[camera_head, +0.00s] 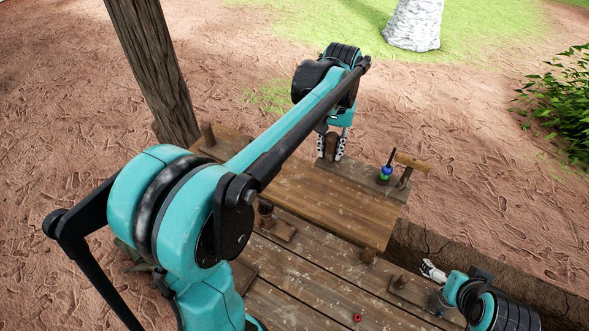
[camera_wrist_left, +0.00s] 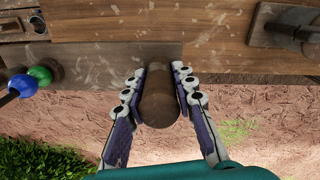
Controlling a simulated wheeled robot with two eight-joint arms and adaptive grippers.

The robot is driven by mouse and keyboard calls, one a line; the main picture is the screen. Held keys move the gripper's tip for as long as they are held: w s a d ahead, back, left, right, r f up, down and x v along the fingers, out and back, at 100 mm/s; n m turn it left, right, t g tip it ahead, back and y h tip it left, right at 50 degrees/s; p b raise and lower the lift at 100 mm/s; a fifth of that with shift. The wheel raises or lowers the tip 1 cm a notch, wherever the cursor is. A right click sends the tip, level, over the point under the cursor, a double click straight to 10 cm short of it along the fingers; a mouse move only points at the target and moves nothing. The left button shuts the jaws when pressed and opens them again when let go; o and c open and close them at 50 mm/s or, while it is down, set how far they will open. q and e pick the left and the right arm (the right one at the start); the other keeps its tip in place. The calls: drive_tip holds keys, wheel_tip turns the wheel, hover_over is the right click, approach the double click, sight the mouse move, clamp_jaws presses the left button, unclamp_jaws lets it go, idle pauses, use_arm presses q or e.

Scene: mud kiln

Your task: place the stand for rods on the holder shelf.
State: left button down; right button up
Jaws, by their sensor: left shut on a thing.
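My left gripper (camera_head: 331,147) reaches down over the back edge of the raised wooden shelf (camera_head: 310,205). In the left wrist view its fingers (camera_wrist_left: 158,85) are shut on an upright brown wooden peg (camera_wrist_left: 158,103). The peg stands by the end of a dark plank (camera_wrist_left: 100,68), which also shows in the head view (camera_head: 362,184) along the shelf's back right. This plank looks like the stand for rods, but I cannot be sure. Whether it rests fully on the shelf is unclear. My right gripper (camera_head: 433,270) is at the lower right, its opening unclear.
A rod with green and blue balls (camera_head: 385,173) and a T-shaped wooden piece (camera_head: 408,166) stand at the plank's right. A wooden peg (camera_head: 208,133) is at the shelf's left. A tree trunk (camera_head: 155,70) rises behind. A red ring (camera_head: 357,317) lies on the lower table (camera_head: 315,275).

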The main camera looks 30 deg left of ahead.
use_arm(q)
drive_tip(key=s+a+f, duration=0.1)
drive_tip(key=a, duration=0.1)
drive_tip(key=s+a+f, duration=0.2)
drive_tip(key=a, duration=0.1)
drive_tip(key=s+a+f, duration=0.1)
drive_tip(key=a+f, duration=0.1)
drive_tip(key=shift+s+a+f, duration=0.1)
drive_tip(key=shift+s+a, duration=0.1)
drive_tip(key=shift+s, duration=0.05)
drive_tip(key=shift+s+a+f, duration=0.15)
drive_tip(key=shift+s+a, duration=0.05)
drive_tip(key=shift+s+f, duration=0.2)
drive_tip(key=shift+f, duration=0.1)
wheel_tip(320, 180, down, 2)
drive_tip(key=shift+f+p, duration=0.25)
drive_tip(key=shift+p, duration=0.05)
drive_tip(key=shift+w+f, duration=0.15)
drive_tip(key=shift+f, duration=0.35)
drive_tip(key=shift+r, duration=0.1)
use_arm(e)
drive_tip(key=shift+s+r, duration=0.2)
drive_tip(key=shift+r, duration=0.2)
